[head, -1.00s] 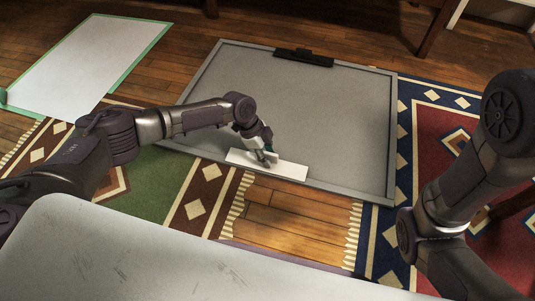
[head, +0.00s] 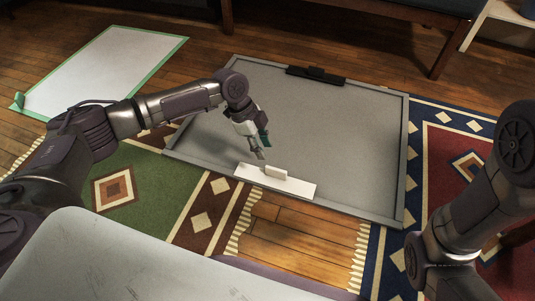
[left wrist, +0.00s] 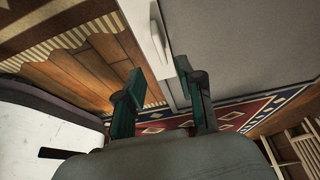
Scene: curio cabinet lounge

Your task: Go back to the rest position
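My left gripper (head: 258,151) hangs just above and beyond a white flat piece (head: 304,189) with a small raised block on it. The piece lies on the near edge of a grey framed board (head: 330,120). In the left wrist view, the fingers of my left gripper (left wrist: 160,74) are spread with nothing held between them. The white piece (left wrist: 146,28) shows ahead of the fingers there. My right arm (head: 470,215) is bent at the right side of the head view, and its gripper is out of the picture.
The board has a black clip (head: 315,75) on its far edge. A white sheet with green edging (head: 105,70) lies on the floor at the far left. Patterned rugs (head: 150,190) lie under and beside the board. Furniture legs (head: 452,50) stand at the back.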

